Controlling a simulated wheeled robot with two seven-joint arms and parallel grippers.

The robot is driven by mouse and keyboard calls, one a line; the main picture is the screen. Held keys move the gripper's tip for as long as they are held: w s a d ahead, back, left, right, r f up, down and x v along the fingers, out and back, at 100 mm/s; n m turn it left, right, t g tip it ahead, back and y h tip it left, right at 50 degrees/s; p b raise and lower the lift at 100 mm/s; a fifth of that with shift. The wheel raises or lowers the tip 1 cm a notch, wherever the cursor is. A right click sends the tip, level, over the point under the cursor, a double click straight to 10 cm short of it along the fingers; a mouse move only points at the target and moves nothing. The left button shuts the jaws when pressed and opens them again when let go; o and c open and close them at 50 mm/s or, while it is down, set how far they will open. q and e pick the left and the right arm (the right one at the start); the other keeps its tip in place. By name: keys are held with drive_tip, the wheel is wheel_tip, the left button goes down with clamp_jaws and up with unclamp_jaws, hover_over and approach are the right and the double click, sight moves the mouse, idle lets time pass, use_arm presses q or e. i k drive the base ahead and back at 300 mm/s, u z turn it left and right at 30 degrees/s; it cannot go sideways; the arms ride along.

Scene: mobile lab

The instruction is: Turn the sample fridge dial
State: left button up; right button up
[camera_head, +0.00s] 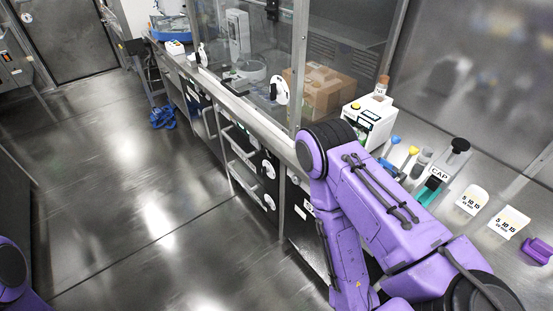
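Two small white round dials show on the dark fronts under the bench, an upper dial (268,169) and a lower dial (269,202). A larger white round dial (280,90) is on the glass enclosure above. I cannot tell which of these, if any, is the sample fridge dial; no readable fridge label shows. My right arm crosses the right half of the view, with its elbow in front of the bench edge and its forearm running down out of the bottom edge. Only a piece of my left arm shows at the lower left. Neither gripper is in view.
A white boxy instrument (369,122) stands on the bench beside a cardboard box (324,92) behind glass. Several coloured tools and white labelled blocks (471,200) lie at right. Blue items (163,116) lie on the floor. The floor (130,200) left of the bench is open.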

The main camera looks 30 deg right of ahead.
sight(295, 179)
drive_tip(key=i, duration=0.4)
drive_tip(key=u, duration=1.3)
drive_tip(key=i, duration=1.7)
drive_tip(key=z, duration=3.45)
